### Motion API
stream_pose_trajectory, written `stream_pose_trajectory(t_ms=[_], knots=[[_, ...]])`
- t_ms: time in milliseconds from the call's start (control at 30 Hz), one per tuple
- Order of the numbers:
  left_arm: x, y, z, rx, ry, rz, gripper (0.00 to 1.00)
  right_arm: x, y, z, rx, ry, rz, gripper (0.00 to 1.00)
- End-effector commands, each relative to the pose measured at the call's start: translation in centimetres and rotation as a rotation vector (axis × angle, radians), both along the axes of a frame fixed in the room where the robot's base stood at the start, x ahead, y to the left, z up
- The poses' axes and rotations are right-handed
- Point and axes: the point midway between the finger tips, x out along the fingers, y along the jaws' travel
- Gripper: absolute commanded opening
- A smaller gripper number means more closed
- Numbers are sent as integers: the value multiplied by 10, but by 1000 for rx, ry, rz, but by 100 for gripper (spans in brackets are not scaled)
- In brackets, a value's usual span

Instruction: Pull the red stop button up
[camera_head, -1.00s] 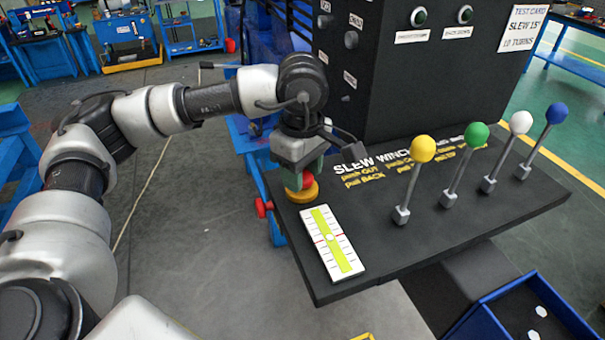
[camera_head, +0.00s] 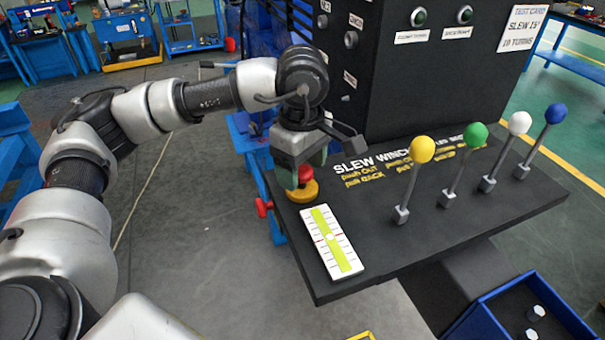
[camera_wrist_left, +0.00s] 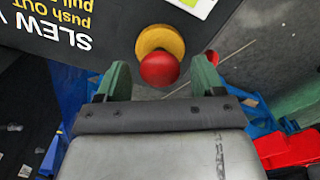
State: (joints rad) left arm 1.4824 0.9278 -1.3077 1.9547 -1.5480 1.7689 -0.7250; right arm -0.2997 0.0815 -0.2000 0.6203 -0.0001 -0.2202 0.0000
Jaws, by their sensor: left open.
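The red stop button (camera_head: 305,174) sits on a round yellow base (camera_head: 302,192) at the left corner of the black console. In the left wrist view the red button (camera_wrist_left: 159,70) shows ahead of the fingertips, roughly midway between them, with its yellow base (camera_wrist_left: 160,42) behind it. My left gripper (camera_head: 304,172) points down just above the button, with its green fingers apart. In the left wrist view the left gripper (camera_wrist_left: 163,72) is open and empty, with a gap between each finger and the button. My right gripper is not in view.
The console (camera_head: 400,245) carries a slew gauge (camera_head: 332,242) close to the button. Levers with yellow (camera_head: 422,149), green (camera_head: 475,134), white (camera_head: 520,122) and blue (camera_head: 557,113) knobs stand to the right. A dark cabinet (camera_head: 430,80) rises behind. A blue bin (camera_head: 490,330) is below.

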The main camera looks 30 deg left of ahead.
Motion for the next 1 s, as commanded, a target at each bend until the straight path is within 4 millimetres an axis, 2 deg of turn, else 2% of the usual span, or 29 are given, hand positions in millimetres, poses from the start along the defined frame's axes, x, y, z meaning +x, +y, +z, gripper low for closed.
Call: stream_pose_trajectory(t_ms=[167, 700, 1000], knots=[[0, 0, 11, 0, -2, 0, 68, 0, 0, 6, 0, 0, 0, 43], [0, 0, 65, -1, -2, 0, 68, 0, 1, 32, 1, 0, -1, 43], [0, 0, 70, 0, 0, 0, 68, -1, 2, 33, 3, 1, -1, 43]])
